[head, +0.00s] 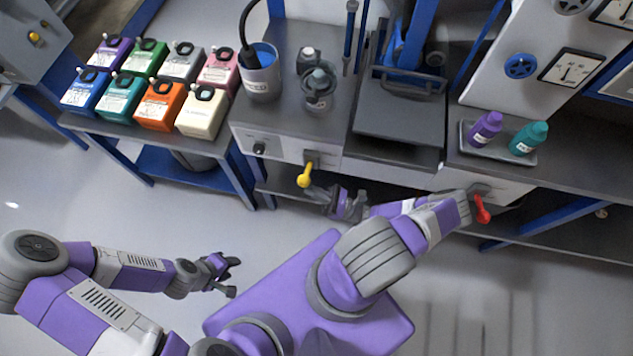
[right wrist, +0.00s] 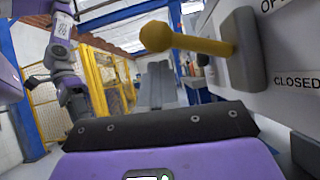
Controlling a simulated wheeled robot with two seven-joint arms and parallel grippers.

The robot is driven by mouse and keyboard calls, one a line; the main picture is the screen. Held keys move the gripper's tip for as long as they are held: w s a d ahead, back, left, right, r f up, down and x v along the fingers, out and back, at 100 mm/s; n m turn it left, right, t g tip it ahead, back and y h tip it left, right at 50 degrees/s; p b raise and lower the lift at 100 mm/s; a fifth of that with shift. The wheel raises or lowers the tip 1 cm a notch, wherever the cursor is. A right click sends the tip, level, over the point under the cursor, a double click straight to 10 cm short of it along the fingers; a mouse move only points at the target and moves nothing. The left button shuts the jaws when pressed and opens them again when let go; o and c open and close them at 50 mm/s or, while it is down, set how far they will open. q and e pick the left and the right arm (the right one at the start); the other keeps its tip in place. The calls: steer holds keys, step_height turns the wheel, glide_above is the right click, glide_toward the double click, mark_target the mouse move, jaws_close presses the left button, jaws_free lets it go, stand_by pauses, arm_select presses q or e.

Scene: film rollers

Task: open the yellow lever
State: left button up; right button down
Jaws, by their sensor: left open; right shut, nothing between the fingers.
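The yellow lever (head: 305,176) hangs from a dark mount on the front of the grey cabinet. In the right wrist view the yellow lever (right wrist: 190,42) sticks out from its grey mount, its round knob at the left, above my fingers in the picture. Labels on the panel read "CLOSED" and, partly cut off, "OP". My right gripper (head: 322,194) is just below and right of the lever, shut and empty; its fingers show in the right wrist view (right wrist: 158,84). No contact with the lever is clear. My left gripper (head: 230,275) is open and empty, over the floor.
A red lever (head: 481,209) is on the cabinet further right, beside my right arm. Several coloured containers (head: 157,103) stand on the left table. A grey bucket (head: 261,82) and bottles stand on the worktop. A tray (head: 491,152) holds purple and teal bottles.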

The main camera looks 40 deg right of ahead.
steer(key=m+h, duration=0.1)
steer(key=r+m+t+h+p, duration=0.1)
steer(key=m, duration=0.1)
steer(key=shift+r, duration=0.3)
steer(key=shift+r+m, duration=0.15)
steer(key=shift+m, duration=0.15)
steer(key=w+a+f+b+v, duration=0.1)
steer(key=b+v, duration=0.3)
steer(key=v, duration=0.9)
steer(key=shift+a+f, duration=0.2)
steer(key=shift+f, duration=0.7)
